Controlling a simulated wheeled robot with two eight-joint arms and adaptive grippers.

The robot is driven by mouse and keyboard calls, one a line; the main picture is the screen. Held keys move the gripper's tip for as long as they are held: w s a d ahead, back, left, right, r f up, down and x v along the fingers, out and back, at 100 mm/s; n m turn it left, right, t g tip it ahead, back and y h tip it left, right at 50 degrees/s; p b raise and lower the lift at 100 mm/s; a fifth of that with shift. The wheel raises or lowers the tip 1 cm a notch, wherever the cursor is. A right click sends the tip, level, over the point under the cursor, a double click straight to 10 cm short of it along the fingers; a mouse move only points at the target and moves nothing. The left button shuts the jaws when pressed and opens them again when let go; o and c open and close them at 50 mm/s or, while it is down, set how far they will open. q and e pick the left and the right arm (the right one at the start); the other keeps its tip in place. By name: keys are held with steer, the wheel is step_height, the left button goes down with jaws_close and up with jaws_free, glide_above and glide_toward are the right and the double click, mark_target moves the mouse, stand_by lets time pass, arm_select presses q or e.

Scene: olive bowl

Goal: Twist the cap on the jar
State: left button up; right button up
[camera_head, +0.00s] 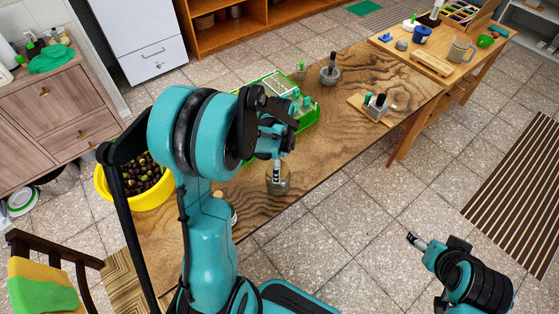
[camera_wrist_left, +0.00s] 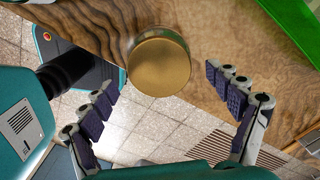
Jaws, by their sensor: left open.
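The jar (camera_head: 285,186) is a see-through brownish vessel standing upright near the front edge of the wooden table. In the left wrist view, a round tan disc that looks like the cap (camera_wrist_left: 159,67) covers the jar's top; how firmly it sits cannot be told. My left gripper (camera_head: 277,166) is directly above the jar, pointing down. In the wrist view, the left gripper (camera_wrist_left: 163,85) has its fingers spread wide, with the cap between and slightly beyond the tips, touching neither side. My right gripper (camera_head: 415,240) is over the floor at lower right, far from the jar; its opening is unclear.
A green crate (camera_head: 306,120) stands behind the jar. A yellow bowl of olives (camera_head: 112,193) is left, partly behind my arm. A mortar with pestle (camera_head: 330,77) and a small wooden board (camera_head: 363,108) are farther back. Bare table (camera_head: 330,150) lies right of the jar.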

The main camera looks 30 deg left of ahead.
arm_select(q)
steer(key=shift+f, duration=0.35)
steer(key=c, duration=1.2)
steer(key=m, duration=0.3)
steer(key=shift+s+b, duration=0.1)
steer(key=shift+b, duration=0.2)
steer(key=shift+m, duration=0.8)
steer(key=m, duration=0.4)
steer(key=shift+s+m+b, duration=0.1)
steer(key=shift+m+b, duration=0.2)
steer(key=shift+b, duration=0.05)
